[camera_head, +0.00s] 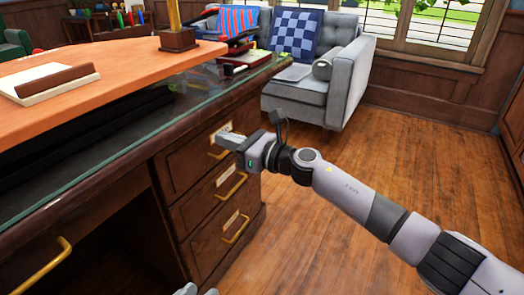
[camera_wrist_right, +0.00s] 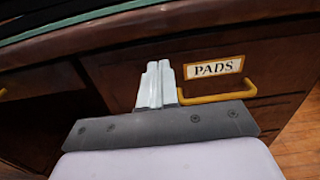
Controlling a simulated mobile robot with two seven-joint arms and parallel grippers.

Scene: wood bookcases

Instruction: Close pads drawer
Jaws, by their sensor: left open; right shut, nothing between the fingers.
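The pads drawer (camera_head: 184,168) is the top one in the desk's right-hand stack. Its front looks about flush with the drawers below; I cannot tell whether a small gap is left. In the right wrist view its dark wood front (camera_wrist_right: 130,84) carries a white PADS label (camera_wrist_right: 213,67) and a yellow handle (camera_wrist_right: 222,95). My right gripper (camera_head: 224,139) is shut and empty, its fingertips at the drawer front, left of the label and handle. Whether they touch is unclear. My left gripper (camera_head: 197,291) barely shows at the bottom edge, apart from the drawers.
Two more drawers with brass handles (camera_head: 231,187) lie below. The glass-edged desktop (camera_head: 100,150) overhangs the stack. Another brass handle (camera_head: 42,268) is at lower left. The wood floor (camera_head: 400,160) at right is clear.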

